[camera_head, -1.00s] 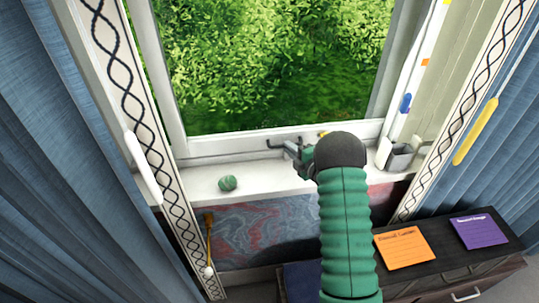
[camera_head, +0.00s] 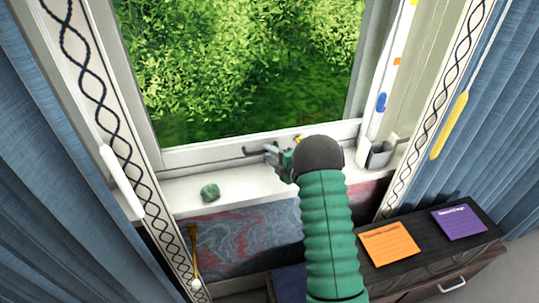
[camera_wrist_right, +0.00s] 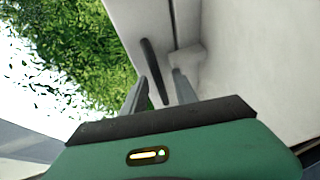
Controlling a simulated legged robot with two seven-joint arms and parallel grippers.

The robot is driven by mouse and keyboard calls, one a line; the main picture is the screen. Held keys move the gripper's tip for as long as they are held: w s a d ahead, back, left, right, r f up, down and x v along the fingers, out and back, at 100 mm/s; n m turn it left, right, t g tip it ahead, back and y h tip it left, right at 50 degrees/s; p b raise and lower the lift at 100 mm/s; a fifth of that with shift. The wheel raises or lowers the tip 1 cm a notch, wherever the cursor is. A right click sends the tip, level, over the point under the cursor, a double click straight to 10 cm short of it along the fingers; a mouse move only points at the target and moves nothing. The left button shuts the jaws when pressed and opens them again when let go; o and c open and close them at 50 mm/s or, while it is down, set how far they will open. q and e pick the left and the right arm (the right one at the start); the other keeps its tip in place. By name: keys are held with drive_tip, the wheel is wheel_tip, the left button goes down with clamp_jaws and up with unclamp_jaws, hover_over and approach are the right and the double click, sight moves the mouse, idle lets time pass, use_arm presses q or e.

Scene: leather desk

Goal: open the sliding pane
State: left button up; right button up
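The window pane (camera_head: 170,157) has a pale frame around glass with green foliage behind. A dark handle (camera_head: 255,150) stands on its bottom rail; it also shows in the right wrist view (camera_wrist_right: 153,62). My right gripper (camera_head: 281,158), on the green arm, is at the handle, just right of its visible end. In the right wrist view my right gripper (camera_wrist_right: 160,74) has its two fingers apart, with the handle's near end reaching toward the gap between them. I cannot tell whether they touch it. My left gripper is not in view.
A green stone (camera_head: 210,192) lies on the white sill (camera_head: 240,189), left of my right gripper. A grey cup (camera_head: 380,156) stands at the sill's right end. Blue curtains (camera_head: 30,180) hang at both sides. A dark cabinet (camera_head: 485,248) with orange and purple notes is lower right.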

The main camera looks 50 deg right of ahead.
drive_tip(key=shift+r, duration=0.15)
idle(0.3)
drive_tip(key=shift+w+a+r+p, duration=0.1)
drive_tip(key=shift+w+a+p, duration=0.15)
drive_tip(key=shift+a+p, duration=0.05)
drive_tip(key=w+a+p, duration=0.1)
drive_tip(key=w+a, duration=0.1)
drive_tip(key=a, duration=0.2)
drive_tip(key=w+a+p, duration=0.2)
drive_tip(key=w+a, duration=0.1)
drive_tip(key=a, duration=0.2)
drive_tip(key=w+a+p, duration=0.2)
drive_tip(key=w+a, duration=0.1)
drive_tip(key=a, duration=0.1)
drive_tip(key=shift+a, duration=0.25)
drive_tip(key=a+b+v, duration=0.1)
drive_tip(key=b+v, duration=0.2)
drive_tip(key=v, duration=1.4)
drive_tip(key=s+a+m+g+y+p, duration=0.1)
drive_tip(key=s+a+m+g+p, duration=0.3)
drive_tip(key=a+m+g, duration=0.5)
drive_tip(key=s+a+m, duration=0.1)
drive_tip(key=a+m, duration=0.1)
drive_tip(key=shift+a, duration=0.3)
